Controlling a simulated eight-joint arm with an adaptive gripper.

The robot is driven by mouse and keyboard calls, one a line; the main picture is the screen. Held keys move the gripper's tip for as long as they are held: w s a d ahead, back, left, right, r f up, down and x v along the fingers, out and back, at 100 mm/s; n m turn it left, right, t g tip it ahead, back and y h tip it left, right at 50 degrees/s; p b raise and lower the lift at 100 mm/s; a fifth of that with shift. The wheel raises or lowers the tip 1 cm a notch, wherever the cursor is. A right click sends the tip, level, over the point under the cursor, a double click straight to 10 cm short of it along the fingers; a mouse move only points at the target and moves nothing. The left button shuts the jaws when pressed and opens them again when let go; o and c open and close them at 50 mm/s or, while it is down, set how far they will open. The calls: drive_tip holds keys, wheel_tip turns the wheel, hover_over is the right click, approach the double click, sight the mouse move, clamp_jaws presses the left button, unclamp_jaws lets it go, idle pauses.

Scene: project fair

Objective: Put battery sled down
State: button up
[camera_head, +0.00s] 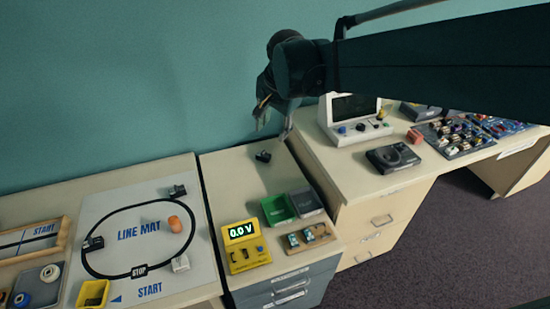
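My gripper (274,125) hangs at the upper middle, with its fingers pointing down above the back of the middle cabinet. Its fingertips look apart, and I see nothing between them. A small black object (263,156), which may be the battery sled, sits on the middle cabinet top (240,185) just below the fingers in the picture. It looks apart from them. It is too small to identify for sure.
A yellow meter (244,247) reading 0.0 V, a green bin (278,210), a grey bin (306,201) and a wooden tray (307,238) stand at the cabinet's front. A line mat (140,270) lies left. A console (354,118) stands right. The cabinet's left-middle is bare.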

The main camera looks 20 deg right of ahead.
drive_tip(key=s+a+f+n+t, duration=0.1)
drive_tip(key=s+n, duration=0.4)
drive_tip(key=s, duration=0.6)
drive_tip(key=s+a+f+n+t, duration=0.1)
drive_tip(key=s+f+n+t, duration=0.1)
drive_tip(key=s+n, duration=0.4)
drive_tip(key=s, duration=0.5)
drive_tip(key=shift+f, duration=0.25)
